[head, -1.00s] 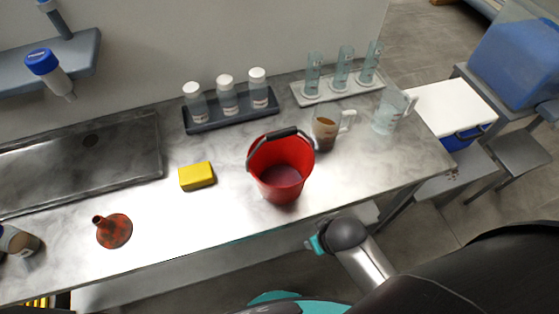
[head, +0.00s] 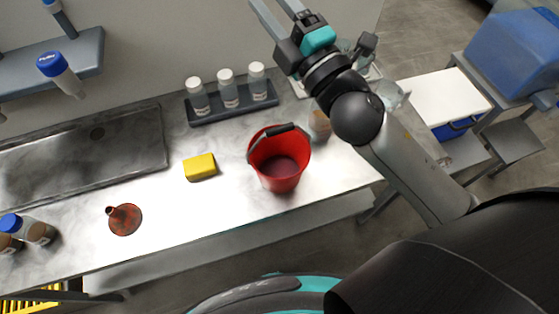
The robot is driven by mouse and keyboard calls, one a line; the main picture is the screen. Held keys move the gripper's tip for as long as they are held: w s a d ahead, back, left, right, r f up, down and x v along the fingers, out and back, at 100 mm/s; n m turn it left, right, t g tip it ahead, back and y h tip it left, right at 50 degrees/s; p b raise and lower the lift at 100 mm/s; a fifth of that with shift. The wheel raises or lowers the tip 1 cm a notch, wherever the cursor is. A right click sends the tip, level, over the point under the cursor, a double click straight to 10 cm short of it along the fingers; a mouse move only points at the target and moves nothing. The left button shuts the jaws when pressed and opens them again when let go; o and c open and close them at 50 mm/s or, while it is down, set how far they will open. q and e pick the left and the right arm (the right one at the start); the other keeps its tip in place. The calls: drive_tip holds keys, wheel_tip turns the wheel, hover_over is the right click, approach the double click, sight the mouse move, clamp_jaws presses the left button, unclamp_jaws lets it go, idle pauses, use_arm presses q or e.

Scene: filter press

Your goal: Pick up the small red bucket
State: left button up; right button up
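The small red bucket (head: 279,178) stands upright on the metal counter, with a dark liquid or shadowed bottom inside. Its handle with a black grip (head: 280,129) lies across the far side of the rim. My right gripper (head: 270,9) is raised at the top of the head view, beyond and above the bucket and apart from it. Its two grey fingers are spread with a gap between them, and nothing shows in them; their tips are near the picture's top edge. My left gripper is not in view.
A yellow sponge (head: 200,167) and a rusty funnel (head: 125,219) lie left of the bucket. A dark rack (head: 233,114) with white-capped bottles stands behind it. A brown-stained beaker (head: 320,124) is close on its right, partly behind my arm. The counter in front is clear.

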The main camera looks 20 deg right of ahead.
drive_tip(key=s+a+r+n+g+y, duration=0.3)
drive_tip(key=a+n+g+y, duration=0.25)
drive_tip(key=n+y, duration=0.55)
drive_tip(key=n+g+h, duration=1.3)
drive_tip(key=n+h, duration=0.1)
drive_tip(key=n, duration=0.9)
approach(286, 127)
drive_tip(key=x, duration=0.3)
drive_tip(key=p+x, duration=0.1)
drive_tip(key=x, duration=0.5)
drive_tip(key=shift+w+r, duration=0.1)
drive_tip(key=shift+w, duration=0.15)
drive_tip(key=x, duration=0.1)
drive_tip(key=p+x, duration=0.1)
drive_tip(key=x, duration=0.2)
drive_tip(key=shift+s+p, duration=0.2)
drive_tip(key=shift+p, duration=0.15)
drive_tip(key=shift+w+a+f, duration=0.1)
drive_tip(key=shift+a+f, duration=0.1)
drive_tip(key=shift+f, duration=0.4)
